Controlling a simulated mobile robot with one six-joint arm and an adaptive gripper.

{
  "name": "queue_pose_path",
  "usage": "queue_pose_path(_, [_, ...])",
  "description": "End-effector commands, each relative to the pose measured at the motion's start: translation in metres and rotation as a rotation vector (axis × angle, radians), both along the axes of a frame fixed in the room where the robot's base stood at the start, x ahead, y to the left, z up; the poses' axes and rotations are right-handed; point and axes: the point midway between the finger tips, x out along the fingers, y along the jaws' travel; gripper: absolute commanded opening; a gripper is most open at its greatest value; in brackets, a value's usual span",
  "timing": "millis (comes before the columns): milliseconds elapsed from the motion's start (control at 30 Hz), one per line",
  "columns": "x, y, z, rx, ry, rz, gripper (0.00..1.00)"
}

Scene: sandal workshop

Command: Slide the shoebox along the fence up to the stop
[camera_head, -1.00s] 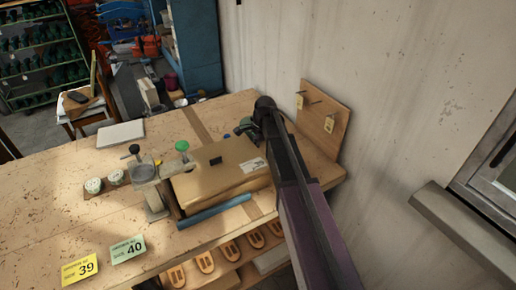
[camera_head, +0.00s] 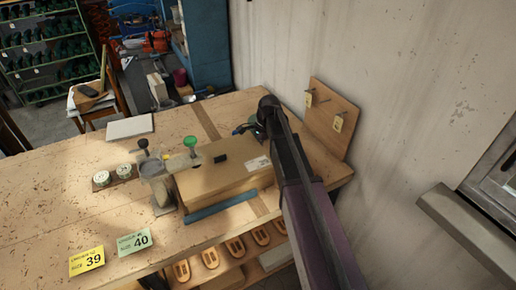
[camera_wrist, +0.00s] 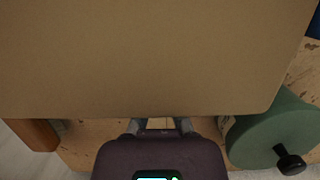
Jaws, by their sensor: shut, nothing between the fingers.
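The shoebox (camera_head: 215,183) is a closed brown cardboard box with a white label and a small black piece on top. It lies flat on the workbench. A blue bar (camera_head: 222,205), which looks like the fence, runs along its near side. A grey metal fixture (camera_head: 155,182) stands at its left end; I cannot tell whether it is the stop or whether they touch. In the wrist view the shoebox (camera_wrist: 150,60) fills the upper part. My gripper (camera_wrist: 160,124) is shut and empty at its edge; contact is unclear. In the head view my arm hides the gripper.
A green cylinder with a black knob (camera_wrist: 270,138) stands beside my gripper. A green knob (camera_head: 190,142) rises behind the box. An upright wooden board with pegs (camera_head: 332,117) and the wall are at right. Size cards (camera_head: 134,242) lie front left. The bench's left part is mostly clear.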

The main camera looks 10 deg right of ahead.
Motion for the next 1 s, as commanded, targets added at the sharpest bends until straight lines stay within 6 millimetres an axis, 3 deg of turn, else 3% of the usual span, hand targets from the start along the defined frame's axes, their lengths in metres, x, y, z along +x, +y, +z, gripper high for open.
queue_pose_path(233, [0.004,-0.012,0.000,0.000,0.000,0.000,0.00])
queue_pose_path(433, [0.010,-0.038,0.000,0.000,0.001,-0.001,0.00])
queue_pose_path(1000, [0.012,-0.048,0.051,0.000,0.001,0.001,0.00])
